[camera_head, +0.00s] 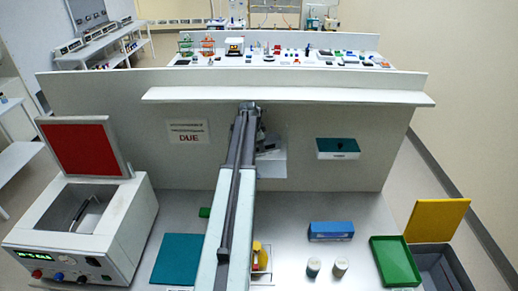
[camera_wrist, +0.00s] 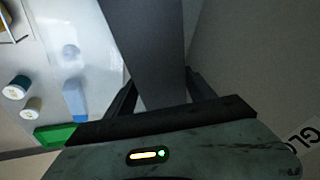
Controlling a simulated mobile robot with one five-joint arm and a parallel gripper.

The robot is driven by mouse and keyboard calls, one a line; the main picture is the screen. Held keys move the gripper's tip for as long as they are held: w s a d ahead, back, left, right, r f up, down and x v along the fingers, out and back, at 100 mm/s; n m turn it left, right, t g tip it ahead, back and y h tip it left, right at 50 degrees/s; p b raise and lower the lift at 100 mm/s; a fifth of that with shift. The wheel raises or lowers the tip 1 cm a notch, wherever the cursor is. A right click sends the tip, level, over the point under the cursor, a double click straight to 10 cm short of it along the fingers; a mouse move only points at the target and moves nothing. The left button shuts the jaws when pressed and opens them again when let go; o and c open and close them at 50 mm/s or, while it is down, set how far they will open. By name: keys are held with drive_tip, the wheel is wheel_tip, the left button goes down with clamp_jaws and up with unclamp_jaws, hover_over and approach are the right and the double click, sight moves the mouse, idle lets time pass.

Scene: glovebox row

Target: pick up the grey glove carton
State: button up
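The grey glove carton (camera_wrist: 150,45) fills the upper middle of the wrist view as a plain dark grey block. It lies between the two fingers of my gripper (camera_wrist: 161,78), and both fingertips meet its sides. My gripper looks shut on it. The lower end of the carton is hidden behind the gripper body, and its upper end runs out of the picture. In the head view my gripper (camera_head: 250,112) is at the upright panel, and my arm hides most of what is there. I cannot tell whether the carton touches the panel.
A teal carton (camera_head: 338,149) is on the panel to the right. A shelf (camera_head: 330,97) runs above. On the bench stand a blue box (camera_head: 331,231), two jars (camera_head: 340,267), a green tray (camera_head: 396,262) and a white machine with raised red lid (camera_head: 82,148).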

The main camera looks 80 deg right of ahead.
drive_tip(key=c, duration=0.4)
drive_tip(key=shift+o, duration=0.2)
drive_tip(key=shift+r+p, duration=0.25)
drive_tip(key=shift+p, duration=0.05)
wheel_tip(320, 180, up, 3)
drive_tip(key=p, duration=0.3)
drive_tip(key=shift+r, duration=0.1)
drive_tip(key=s+a, duration=0.2)
drive_tip(key=a, duration=1.6)
drive_tip(key=shift+s, duration=0.15)
